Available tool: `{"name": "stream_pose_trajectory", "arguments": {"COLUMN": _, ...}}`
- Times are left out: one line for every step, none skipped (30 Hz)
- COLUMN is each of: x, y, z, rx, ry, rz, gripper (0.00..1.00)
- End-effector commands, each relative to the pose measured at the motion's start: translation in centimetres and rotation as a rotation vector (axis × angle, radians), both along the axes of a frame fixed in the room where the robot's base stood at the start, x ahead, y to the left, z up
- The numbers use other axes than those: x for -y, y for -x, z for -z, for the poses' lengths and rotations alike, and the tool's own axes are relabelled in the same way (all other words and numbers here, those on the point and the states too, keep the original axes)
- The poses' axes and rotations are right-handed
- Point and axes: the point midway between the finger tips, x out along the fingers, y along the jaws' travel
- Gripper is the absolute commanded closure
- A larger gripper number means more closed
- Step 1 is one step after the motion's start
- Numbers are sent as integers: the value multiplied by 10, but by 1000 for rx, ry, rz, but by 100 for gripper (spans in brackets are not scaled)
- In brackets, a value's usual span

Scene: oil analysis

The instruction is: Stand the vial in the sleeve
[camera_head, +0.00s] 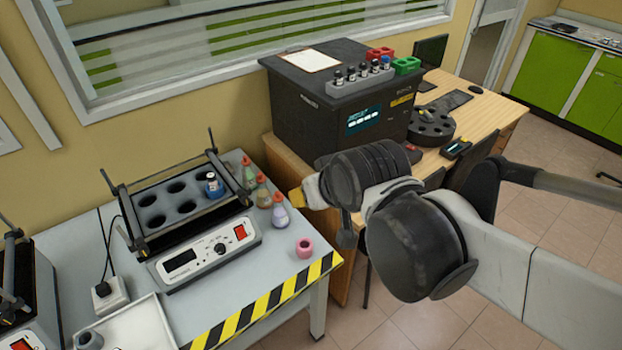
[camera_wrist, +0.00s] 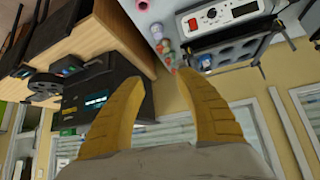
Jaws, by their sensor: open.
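A short pink hollow cylinder (camera_head: 305,248), which may be the sleeve, stands open end up on the grey bench near the striped edge. It also shows at the top of the wrist view (camera_wrist: 142,4). A grey ring-topped piece (camera_head: 88,341) sits at the lower left. My gripper (camera_head: 296,197) is in the air right of the shaker, beyond the pink cylinder. Its yellow fingers (camera_wrist: 157,80) are apart and empty.
Several small flasks (camera_head: 263,190) stand between shaker and gripper. A black analyser (camera_head: 335,100) on the wooden desk (camera_head: 480,115) bears a rack of small vials (camera_head: 360,82), with red and green racks behind. A white tray (camera_head: 125,325) lies front left. Bench around the pink cylinder is clear.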

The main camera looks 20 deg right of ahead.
Motion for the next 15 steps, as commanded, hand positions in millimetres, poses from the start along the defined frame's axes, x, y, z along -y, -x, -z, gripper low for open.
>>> {"name": "stream_pose_trajectory", "arguments": {"x": 6, "y": 20, "z": 1, "rx": -25, "ry": 1, "rz": 14, "gripper": 58}}
{"name": "stream_pose_trajectory", "arguments": {"x": 9, "y": 29, "z": 2, "rx": -39, "ry": 1, "rz": 21, "gripper": 58}}
{"name": "stream_pose_trajectory", "arguments": {"x": 13, "y": 40, "z": 3, "rx": -54, "ry": 1, "rz": 29, "gripper": 58}}
{"name": "stream_pose_trajectory", "arguments": {"x": 14, "y": 47, "z": 4, "rx": -65, "ry": 2, "rz": 33, "gripper": 58}}
{"name": "stream_pose_trajectory", "arguments": {"x": 16, "y": 53, "z": 5, "rx": -74, "ry": 2, "rz": 37, "gripper": 58}}
{"name": "stream_pose_trajectory", "arguments": {"x": 17, "y": 60, "z": 5, "rx": -82, "ry": 1, "rz": 41, "gripper": 58}}
{"name": "stream_pose_trajectory", "arguments": {"x": 18, "y": 63, "z": 6, "rx": -88, "ry": 1, "rz": 44, "gripper": 58}}
{"name": "stream_pose_trajectory", "arguments": {"x": 19, "y": 66, "z": 6, "rx": -92, "ry": 2, "rz": 46, "gripper": 58}}
{"name": "stream_pose_trajectory", "arguments": {"x": 19, "y": 68, "z": 7, "rx": -96, "ry": 1, "rz": 47, "gripper": 58}}
{"name": "stream_pose_trajectory", "arguments": {"x": 19, "y": 69, "z": 7, "rx": -97, "ry": 1, "rz": 48, "gripper": 58}}
{"name": "stream_pose_trajectory", "arguments": {"x": 20, "y": 69, "z": 7, "rx": -98, "ry": 1, "rz": 48, "gripper": 58}}
{"name": "stream_pose_trajectory", "arguments": {"x": 20, "y": 69, "z": 7, "rx": -98, "ry": 1, "rz": 48, "gripper": 58}}
{"name": "stream_pose_trajectory", "arguments": {"x": 19, "y": 69, "z": 7, "rx": -98, "ry": 1, "rz": 48, "gripper": 58}}
{"name": "stream_pose_trajectory", "arguments": {"x": 19, "y": 69, "z": 7, "rx": -98, "ry": 1, "rz": 48, "gripper": 58}}
{"name": "stream_pose_trajectory", "arguments": {"x": 19, "y": 69, "z": 7, "rx": -98, "ry": 1, "rz": 48, "gripper": 58}}
